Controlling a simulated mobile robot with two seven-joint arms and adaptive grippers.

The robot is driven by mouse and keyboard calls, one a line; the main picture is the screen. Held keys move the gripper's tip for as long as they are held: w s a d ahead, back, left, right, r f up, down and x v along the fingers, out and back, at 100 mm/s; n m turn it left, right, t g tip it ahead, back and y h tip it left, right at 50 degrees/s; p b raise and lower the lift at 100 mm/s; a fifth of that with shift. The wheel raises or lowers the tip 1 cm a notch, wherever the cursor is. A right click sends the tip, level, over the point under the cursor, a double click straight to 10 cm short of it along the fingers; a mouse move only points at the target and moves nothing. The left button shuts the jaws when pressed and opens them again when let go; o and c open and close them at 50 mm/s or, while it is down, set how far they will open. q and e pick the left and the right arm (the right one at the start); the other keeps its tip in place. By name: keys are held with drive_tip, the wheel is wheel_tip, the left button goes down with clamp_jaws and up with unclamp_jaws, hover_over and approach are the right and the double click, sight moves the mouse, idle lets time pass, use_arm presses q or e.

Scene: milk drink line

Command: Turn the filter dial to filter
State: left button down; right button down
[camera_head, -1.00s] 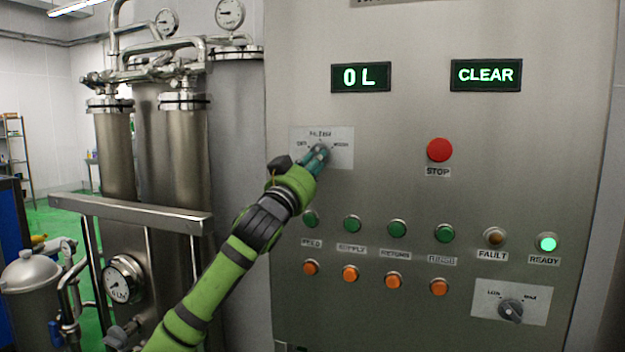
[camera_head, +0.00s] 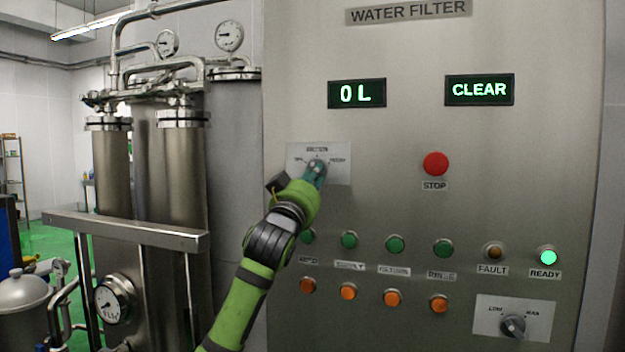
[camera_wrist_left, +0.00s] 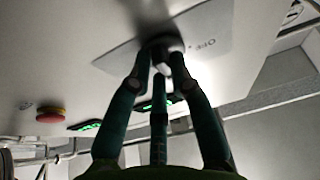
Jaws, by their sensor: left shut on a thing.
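The filter dial is on a white label plate (camera_head: 338,160) at the upper left of the steel control panel. My left gripper (camera_head: 317,170) is shut on the dial and covers most of it in the head view. In the left wrist view the fingers of my left gripper (camera_wrist_left: 160,62) close around the dark dial (camera_wrist_left: 166,46), on the same plate (camera_wrist_left: 205,40). The label has three positions, with small print; the dial's exact pointing is hidden by the fingers. My right gripper is in neither view.
The panel, marked WATER FILTER, has displays reading 0 L (camera_head: 357,94) and CLEAR (camera_head: 479,90). A red STOP button (camera_head: 435,164), green and orange buttons, a lit READY lamp (camera_head: 547,257) and a second dial (camera_head: 512,326) lie right and below. Steel filter tanks (camera_head: 180,180) stand left.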

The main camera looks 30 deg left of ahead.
use_arm(q)
drive_tip(key=c, duration=1.1)
unclamp_jaws()
drive_tip(key=shift+r, duration=0.15)
drive_tip(key=v, duration=1.2)
